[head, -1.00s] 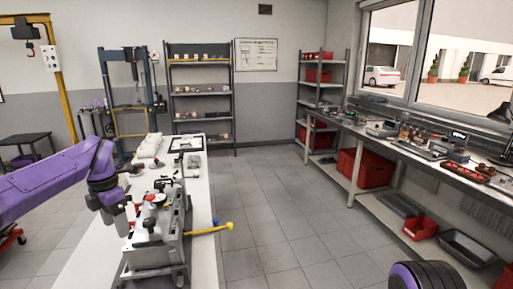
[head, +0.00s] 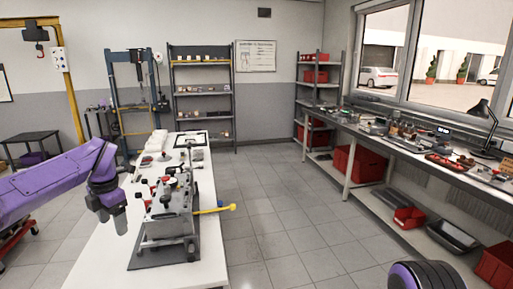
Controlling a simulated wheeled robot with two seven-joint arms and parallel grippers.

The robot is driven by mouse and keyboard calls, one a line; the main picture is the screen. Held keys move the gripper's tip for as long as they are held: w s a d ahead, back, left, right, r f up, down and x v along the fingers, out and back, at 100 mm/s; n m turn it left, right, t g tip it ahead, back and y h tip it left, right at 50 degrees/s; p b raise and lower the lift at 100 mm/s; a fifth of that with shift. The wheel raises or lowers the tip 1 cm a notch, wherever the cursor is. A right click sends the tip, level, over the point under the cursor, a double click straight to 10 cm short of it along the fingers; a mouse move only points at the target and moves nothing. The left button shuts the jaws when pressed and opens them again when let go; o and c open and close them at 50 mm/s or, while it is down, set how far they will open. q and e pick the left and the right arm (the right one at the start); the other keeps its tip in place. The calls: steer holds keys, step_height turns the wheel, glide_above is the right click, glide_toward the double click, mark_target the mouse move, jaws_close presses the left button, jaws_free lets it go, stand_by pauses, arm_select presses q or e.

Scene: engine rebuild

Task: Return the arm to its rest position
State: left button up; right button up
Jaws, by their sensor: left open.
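My left arm (head: 45,185) is purple and reaches in from the left, bent downward at the wrist. My left gripper (head: 121,226) hangs pointing down beside the left side of the engine (head: 172,222), apart from it in the picture. Its jaws are small and partly hidden, and I see nothing held in them. The grey engine stands on a dark base plate on the white table (head: 95,262). A purple and black part of my right arm (head: 428,276) shows at the bottom right. My right gripper is outside the picture.
A yellow-ended bar (head: 218,209) sticks out to the right of the engine. Small parts and a dark-framed tray (head: 190,140) lie farther back on the table. A long workbench (head: 385,143) with red bins runs along the right wall. The floor between them is clear.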

arm_select(q)
step_height(320, 180, down, 15)
steer(key=d+m+t+y+b, duration=0.1)
steer(key=d+m+t+y, duration=0.25)
steer(key=m+y, duration=0.35)
steer(key=s+d+f+m+t+h+b, duration=0.1)
steer(key=s+d+f+m+t, duration=0.2)
steer(key=f, duration=0.5)
steer(key=s+d+f+m+t+h+b, duration=0.1)
steer(key=s+d+f+m, duration=0.2)
steer(key=s+f+m, duration=0.45)
steer(key=s+f+m+g+h+b, duration=0.1)
steer(key=s+f+m, duration=0.1)
steer(key=s+f, duration=0.3)
steer(key=s+f+m+g+h+b, duration=0.1)
steer(key=s+f, duration=0.4)
steer(key=s, duration=0.9)
steer(key=s+f+m+g+b, duration=0.2)
steer(key=s+f, duration=0.3)
steer(key=s, duration=0.4)
steer(key=shift+s+a+m+g+h, duration=0.3)
steer(key=shift+a+m+g+h, duration=0.2)
steer(key=shift+m, duration=0.25)
arm_select(e)
step_height(320, 180, down, 7)
steer(key=shift+w, duration=0.25)
arm_select(q)
steer(key=shift+f, duration=0.1)
arm_select(e)
steer(key=shift+f, duration=0.1)
